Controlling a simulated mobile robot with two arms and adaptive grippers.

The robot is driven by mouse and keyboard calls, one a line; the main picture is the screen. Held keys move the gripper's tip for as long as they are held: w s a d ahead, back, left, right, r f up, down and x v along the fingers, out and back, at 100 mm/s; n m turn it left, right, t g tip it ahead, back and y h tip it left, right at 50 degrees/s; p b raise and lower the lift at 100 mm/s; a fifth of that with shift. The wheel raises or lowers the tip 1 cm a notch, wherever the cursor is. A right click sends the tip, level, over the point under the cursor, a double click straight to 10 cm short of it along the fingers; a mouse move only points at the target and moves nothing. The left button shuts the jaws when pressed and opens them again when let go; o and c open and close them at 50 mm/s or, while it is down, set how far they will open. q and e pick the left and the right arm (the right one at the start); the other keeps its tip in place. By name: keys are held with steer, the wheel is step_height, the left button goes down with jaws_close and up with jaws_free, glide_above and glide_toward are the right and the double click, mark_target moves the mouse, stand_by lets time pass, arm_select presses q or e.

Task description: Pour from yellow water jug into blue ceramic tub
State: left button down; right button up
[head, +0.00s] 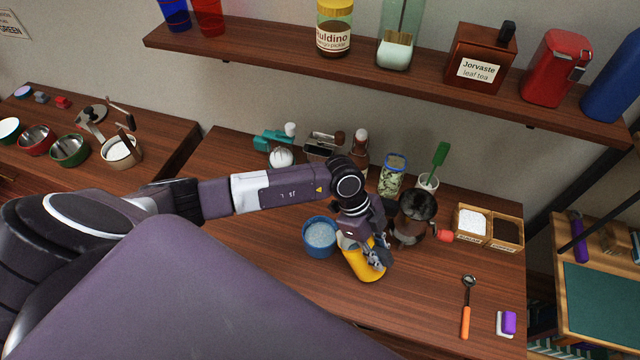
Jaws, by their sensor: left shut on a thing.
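The yellow water jug (364,265) is in the head view, on or just above the wooden counter, and looks tilted. My left gripper (362,238) is shut on it from above and hides part of its upper side. The blue ceramic tub (320,252) stands just left of the jug. It holds something pale blue, which looks like water. I cannot tell whether jug and tub touch. No stream between them shows. My right gripper is not in view.
A two-part box (488,227), an orange-handled spoon (467,307) and a purple block (509,322) lie further right. A loaded shelf (420,75) hangs above. The front counter is clear.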

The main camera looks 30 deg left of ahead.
mark_target(393, 263)
arm_select(q)
steer(key=d+y, duration=0.1)
steer(key=d+f+y, duration=0.1)
steer(key=d, duration=0.1)
steer(key=shift+f+y, duration=0.2)
steer(key=shift+y, duration=0.2)
steer(key=shift+d+f+y, duration=0.4)
steer(key=shift+f+y, duration=0.35)
steer(key=shift+y, duration=0.25)
steer(key=shift+d+f+y+b, duration=0.15)
steer(key=shift+f+y+b, duration=0.25)
steer(key=shift+y, duration=0.1)
step_height(393, 263, up, 5)
steer(key=shift+p, duration=0.3)
